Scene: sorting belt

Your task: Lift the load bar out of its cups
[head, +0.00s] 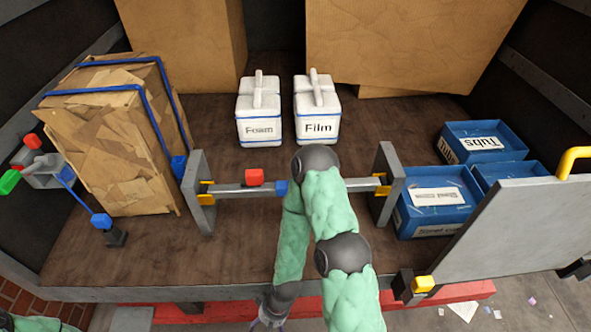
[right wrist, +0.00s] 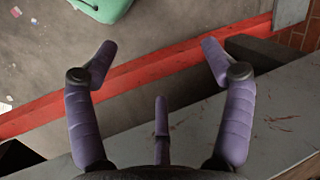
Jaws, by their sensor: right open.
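The load bar (head: 232,190) is a grey bar that spans two grey uprights. Its ends sit at yellow cups, the left cup (head: 207,188) and the right cup (head: 383,185). A red block (head: 254,177) and a blue block (head: 281,187) show on or at the bar. My right arm crosses in front and hides part of the bar. My right gripper (head: 269,316) hangs low at the front edge of the deck, well short of the bar. In the right wrist view it (right wrist: 160,68) is open and empty. My left gripper is out of view; only some green sleeve shows at bottom left.
A strapped cardboard bale (head: 110,130) stands at left. White containers Foam (head: 259,128) and Film (head: 318,127) stand behind the bar. Blue bins (head: 485,143) and a grey panel (head: 510,230) with a yellow handle stand at right.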

